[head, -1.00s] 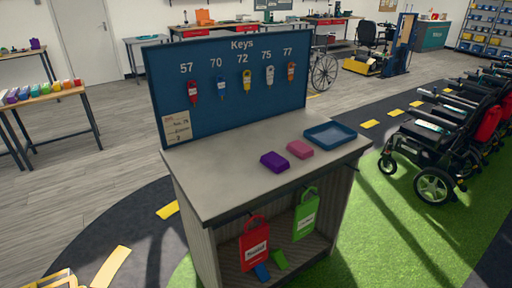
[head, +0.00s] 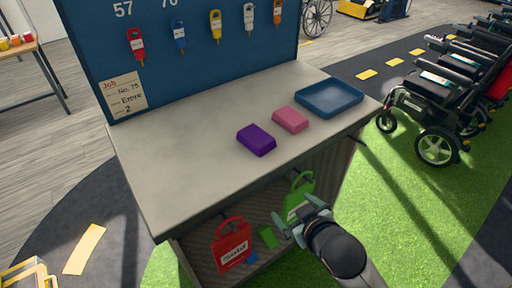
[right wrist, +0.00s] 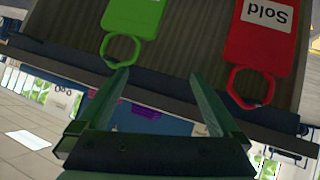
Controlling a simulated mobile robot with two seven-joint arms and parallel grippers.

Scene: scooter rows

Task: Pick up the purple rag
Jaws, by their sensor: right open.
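The purple rag (head: 256,140) is a small folded block lying on the grey counter top (head: 190,160), left of a similar pink rag (head: 290,120). My right gripper (head: 297,216) is in front of the counter, below its top edge and near the hanging tags, to the lower right of the purple rag and apart from it. Its two fingers are spread and empty in the right wrist view (right wrist: 162,82). That view is upside down; a purple patch (right wrist: 142,110) shows past the counter edge, probably the purple rag, partly hidden. My left gripper is not in view.
A blue tray (head: 330,98) sits on the counter's right. A key board (head: 190,60) rises behind. A red tag (head: 232,245) and a green tag (head: 298,195) hang under the counter's front edge. Wheelchairs (head: 440,145) stand at right.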

